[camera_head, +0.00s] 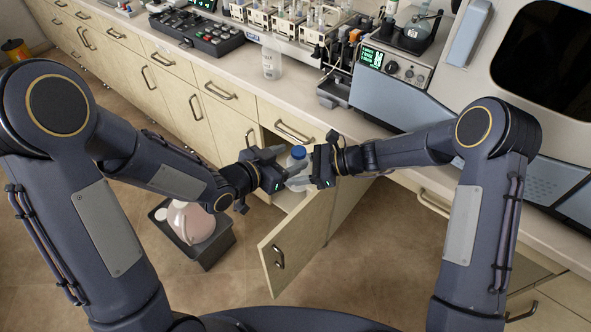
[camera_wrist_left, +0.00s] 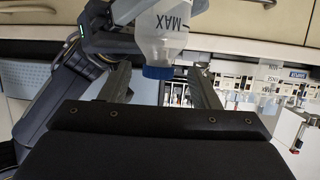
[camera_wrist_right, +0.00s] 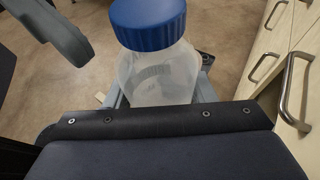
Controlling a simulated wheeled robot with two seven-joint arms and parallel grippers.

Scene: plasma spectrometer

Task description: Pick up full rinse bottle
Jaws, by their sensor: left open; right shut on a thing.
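A translucent bottle with a blue cap (camera_head: 298,152) is held in front of the open cabinet, below counter height. My right gripper (camera_head: 312,172) is shut on its body. In the right wrist view the bottle (camera_wrist_right: 158,78) stands between the fingers. My left gripper (camera_head: 284,172) is open close beside the bottle; one of its fingers shows at the upper left of the right wrist view. In the left wrist view the bottle (camera_wrist_left: 165,45), marked MAX, appears upside down, its cap near the gap between the open left fingers. Its fill level is unclear.
The cabinet door (camera_head: 292,250) stands open below the counter. A clear bottle (camera_head: 271,64) stands on the counter near the instruments. A black bin (camera_head: 213,252) with a pinkish container sits on the floor at left. The counter front (camera_head: 235,68) is partly clear.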

